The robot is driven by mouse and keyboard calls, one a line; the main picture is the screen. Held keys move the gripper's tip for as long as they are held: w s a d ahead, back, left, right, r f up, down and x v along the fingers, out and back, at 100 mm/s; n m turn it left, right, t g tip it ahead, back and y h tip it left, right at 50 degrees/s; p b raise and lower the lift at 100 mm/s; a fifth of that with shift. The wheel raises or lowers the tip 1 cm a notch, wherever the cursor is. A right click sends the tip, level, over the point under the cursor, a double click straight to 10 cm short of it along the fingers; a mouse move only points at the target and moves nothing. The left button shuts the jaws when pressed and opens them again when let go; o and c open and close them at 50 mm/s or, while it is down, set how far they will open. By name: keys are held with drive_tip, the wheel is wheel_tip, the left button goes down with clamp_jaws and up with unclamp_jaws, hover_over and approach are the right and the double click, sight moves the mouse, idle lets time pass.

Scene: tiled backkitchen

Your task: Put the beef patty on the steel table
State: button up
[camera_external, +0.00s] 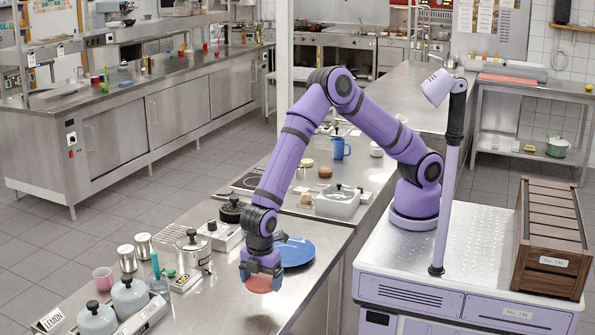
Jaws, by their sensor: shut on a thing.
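The beef patty (264,284) is a flat, round, pinkish-red disc. My gripper (262,275) points down and is shut on it. The patty is over the bare front part of the steel table (222,308). I cannot tell whether it touches the table top or is a little above it. The gripper hides the patty's upper part. A blue plate (297,252) lies on the table just behind and to the right of my gripper, partly hidden by the arm.
Behind are a white lidded box (338,203) and a blue mug (340,149). The table's front middle is clear.

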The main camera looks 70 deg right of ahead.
drive_tip(key=shift+w+a+f, duration=0.1)
drive_tip(key=shift+a+f, duration=0.1)
drive_tip(key=shift+f, duration=0.2)
hover_over(206, 315)
drive_tip(key=shift+d+f, duration=0.1)
drive_tip(key=shift+f, duration=2.4)
drive_tip(key=o, duration=0.6)
drive_tip(key=shift+f, duration=0.15)
drive_tip(key=shift+c, duration=0.2)
drive_tip(key=shift+o, duration=0.8)
wheel_tip(206, 315, up, 12)
drive_tip(key=shift+r, duration=0.2)
drive_tip(key=shift+w, duration=0.1)
